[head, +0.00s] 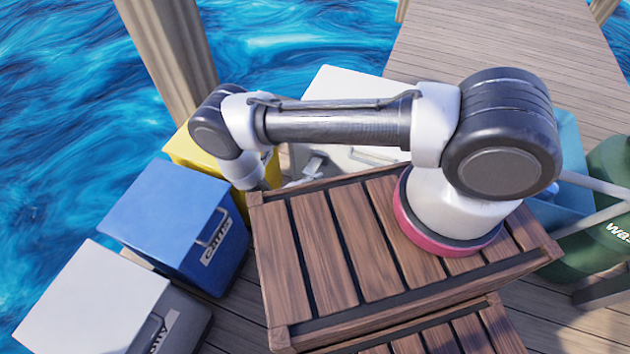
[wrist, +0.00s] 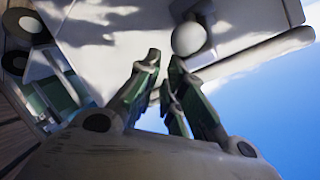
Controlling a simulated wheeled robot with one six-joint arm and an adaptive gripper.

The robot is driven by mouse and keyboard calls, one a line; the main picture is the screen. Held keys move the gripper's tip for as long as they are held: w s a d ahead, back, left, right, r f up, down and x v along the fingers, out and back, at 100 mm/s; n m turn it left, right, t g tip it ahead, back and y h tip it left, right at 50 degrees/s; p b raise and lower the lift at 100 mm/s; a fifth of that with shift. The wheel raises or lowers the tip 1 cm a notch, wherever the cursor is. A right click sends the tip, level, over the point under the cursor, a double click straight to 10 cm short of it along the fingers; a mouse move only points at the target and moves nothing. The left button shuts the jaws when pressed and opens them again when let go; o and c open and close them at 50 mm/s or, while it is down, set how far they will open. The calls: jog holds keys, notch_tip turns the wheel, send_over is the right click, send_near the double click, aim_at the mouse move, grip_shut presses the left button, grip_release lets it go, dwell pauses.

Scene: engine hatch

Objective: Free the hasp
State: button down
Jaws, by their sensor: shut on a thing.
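My gripper (wrist: 162,60) shows in the wrist view with its two dark fingers close together, tips near a white surface (wrist: 110,25). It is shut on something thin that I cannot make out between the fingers. A pale round knob (wrist: 188,38) sits just right of the fingertips, with a pale bar (wrist: 270,45) beyond it. I cannot clearly identify the hasp.
A slatted wooden platform (head: 320,240) lies under my arm. A yellow box (head: 195,150), a blue box (head: 165,215) and a white box (head: 95,290) line the left side. A green bin (head: 610,190) stands right. Water lies beyond.

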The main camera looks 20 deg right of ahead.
jog(key=shift+w+a+f, duration=0.15)
jog(key=shift+a+f, duration=0.05)
jog(key=shift+a, duration=0.05)
